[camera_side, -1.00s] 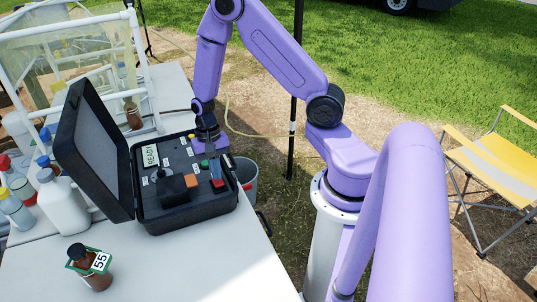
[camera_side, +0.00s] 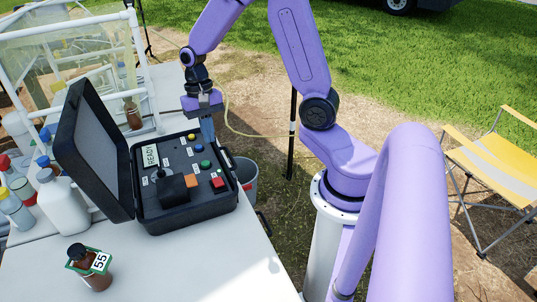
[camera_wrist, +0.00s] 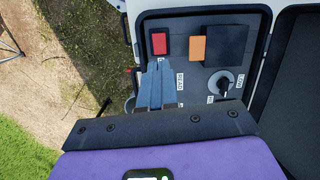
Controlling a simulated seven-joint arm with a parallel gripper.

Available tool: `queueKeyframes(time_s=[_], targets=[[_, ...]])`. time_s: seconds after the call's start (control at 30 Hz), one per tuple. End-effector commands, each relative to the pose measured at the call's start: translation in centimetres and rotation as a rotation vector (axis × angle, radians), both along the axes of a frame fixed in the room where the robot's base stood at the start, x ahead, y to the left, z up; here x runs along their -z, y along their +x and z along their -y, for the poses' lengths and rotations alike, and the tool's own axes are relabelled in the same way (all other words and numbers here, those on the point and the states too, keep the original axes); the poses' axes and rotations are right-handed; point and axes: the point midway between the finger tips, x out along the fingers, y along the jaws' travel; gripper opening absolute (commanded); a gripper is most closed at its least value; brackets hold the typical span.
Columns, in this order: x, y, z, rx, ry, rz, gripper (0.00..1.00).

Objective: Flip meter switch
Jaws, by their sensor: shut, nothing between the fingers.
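The meter is an open black case (camera_side: 188,212) on the table, its lid raised at the left. A small display (camera_side: 150,155) on its panel reads READY. A red switch-like block (camera_side: 217,182) sits at the panel's near right, and it also shows in the wrist view (camera_wrist: 159,43). Beside it is an orange block (camera_side: 191,181), also in the wrist view (camera_wrist: 197,48). I cannot tell which control is the meter switch. My gripper (camera_side: 208,138) is shut and empty, its blue-grey fingers (camera_wrist: 155,88) above the panel's far right part, apart from the red block.
Yellow, blue and green buttons (camera_side: 205,164) line the panel's right side. A black block (camera_side: 170,190) and a knob (camera_wrist: 222,84) stand on the panel. A brown bottle labelled 55 (camera_side: 92,268) stands in front. Several bottles crowd the left. A bucket (camera_side: 246,175) stands beyond the table edge.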

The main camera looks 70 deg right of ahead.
Motion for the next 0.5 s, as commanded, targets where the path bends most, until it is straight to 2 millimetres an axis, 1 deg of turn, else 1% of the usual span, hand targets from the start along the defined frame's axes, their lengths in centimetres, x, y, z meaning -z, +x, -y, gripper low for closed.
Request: queueKeyframes(time_s=[0.27, 0.5], targets=[[-1.3, -2.0, -2.9, -0.223, -0.001, 0.032, 0.0], [-2.4, -4.2, -5.3, -0.437, 0.001, 0.06, 0.0]])
